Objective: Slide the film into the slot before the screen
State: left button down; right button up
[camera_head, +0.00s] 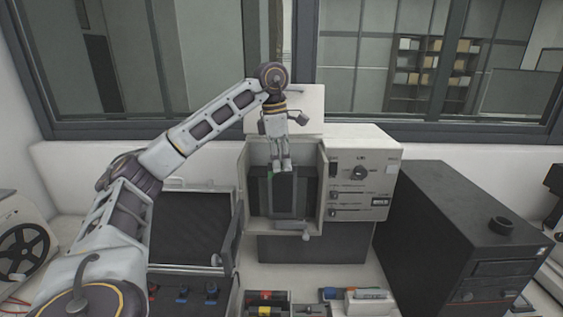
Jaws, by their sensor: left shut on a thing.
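The mounting press (362,205) is a pale cabinet with a knob and sliders on its right front and an open recess on its left. My left gripper (281,168) points down at the top of this recess, its fingers close together. It is shut on the upper edge of a dark, flat, upright piece, which seems to be the film (284,195). The film stands in front of the dark screen area inside the recess. I cannot tell how deep its lower edge sits in the slot. My right gripper does not show.
A large black box (455,235) stands to the right of the press. An open dark case (190,227) lies to the left, below my left arm. Small items, including a red and yellow one (266,303), lie at the front. Windows are behind.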

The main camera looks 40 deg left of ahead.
pick_arm(q)
jog(key=shift+w+a+f+p, duration=0.1)
jog(key=shift+w+a+p, duration=0.25)
jog(key=shift+w, duration=0.2)
jog(key=shift+a, duration=0.1)
dwell(0.3)
jog(key=shift+w+a+p, duration=0.45)
jog(key=shift+w+p, duration=0.05)
jog(key=shift+w, duration=0.05)
jog(key=shift+w+a, duration=0.55)
jog(key=shift+w, duration=0.1)
jog(key=shift+f, duration=0.1)
dwell(0.5)
jog(key=shift+f+b, duration=0.7)
jog(key=shift+f, duration=0.55)
jog(key=shift+f+b, duration=0.45)
jog(key=shift+f, duration=0.25)
